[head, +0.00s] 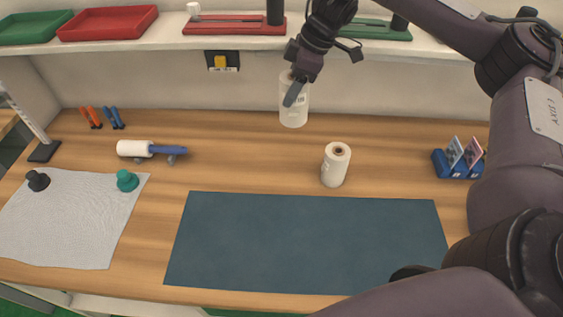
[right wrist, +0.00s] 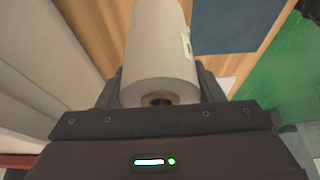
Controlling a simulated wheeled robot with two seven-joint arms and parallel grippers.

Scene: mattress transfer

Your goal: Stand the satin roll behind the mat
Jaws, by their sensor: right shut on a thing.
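My right gripper (head: 296,90) is shut on a white roll (head: 293,115) with a printed label, near the back wall. The roll hangs roughly upright. I cannot tell whether its base touches the table. In the right wrist view the roll (right wrist: 160,45) sits between the two fingers, its cored end toward the camera. A second white roll (head: 335,167) stands upright on the table just behind the dark blue mat (head: 310,245). I cannot tell by look which roll is satin. My left gripper is not in view.
A white cloth (head: 65,215) with a black and a green knob lies at left. A white roller with a blue handle (head: 168,150) lies behind it. A blue rack (head: 455,165) stands at right. A shelf (head: 150,40) with trays runs above. Wood beside the standing roll is clear.

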